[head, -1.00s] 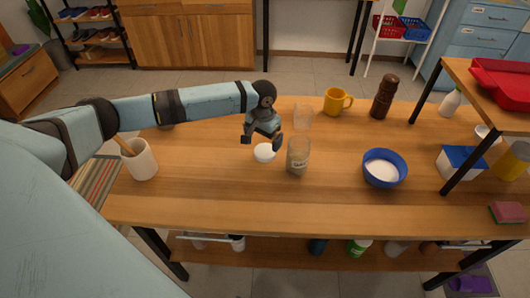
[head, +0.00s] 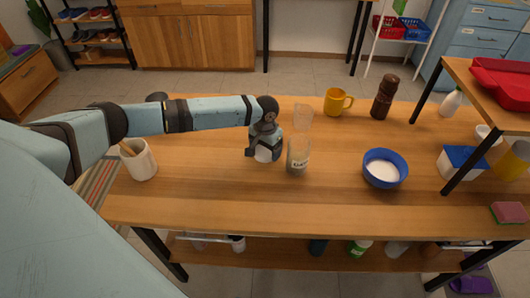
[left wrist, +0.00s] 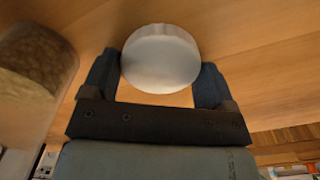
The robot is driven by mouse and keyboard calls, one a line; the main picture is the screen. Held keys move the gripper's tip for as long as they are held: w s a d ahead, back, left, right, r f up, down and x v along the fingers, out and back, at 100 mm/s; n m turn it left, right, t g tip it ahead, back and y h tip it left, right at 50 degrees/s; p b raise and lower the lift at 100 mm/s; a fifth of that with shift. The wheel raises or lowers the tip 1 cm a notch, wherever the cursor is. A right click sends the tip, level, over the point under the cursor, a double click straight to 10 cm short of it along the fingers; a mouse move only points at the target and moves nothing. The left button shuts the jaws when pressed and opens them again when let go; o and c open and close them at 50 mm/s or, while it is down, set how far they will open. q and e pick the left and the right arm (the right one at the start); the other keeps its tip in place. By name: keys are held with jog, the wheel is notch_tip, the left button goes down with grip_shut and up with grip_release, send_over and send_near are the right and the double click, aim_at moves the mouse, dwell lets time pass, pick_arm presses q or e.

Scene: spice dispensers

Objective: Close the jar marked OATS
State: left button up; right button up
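A clear glass jar (head: 298,160) with beige contents and a small pale label stands upright and uncovered on the table; its lettering is too small to read surely. It also shows in the left wrist view (left wrist: 30,75) at the left. A round white lid (head: 264,155) lies left of the jar. My left gripper (head: 265,153) is down at the lid, fingers apart on either side of it. In the left wrist view the lid (left wrist: 160,60) sits between the fingertips, close to both; I see no clear grip. My right gripper is not in view.
An empty clear glass (head: 303,118) stands behind the jar. A blue bowl (head: 385,180) of white contents is to the right. A yellow mug (head: 337,101) and brown pepper mill (head: 383,97) stand behind; a utensil cup (head: 139,160) is left. The table front is clear.

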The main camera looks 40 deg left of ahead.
aim_at(266, 150)
pick_arm(q)
jog(key=c, duration=0.4)
notch_tip(266, 150, up, 20)
jog(key=shift+r+p, duration=0.1)
jog(key=shift+p, duration=0.7)
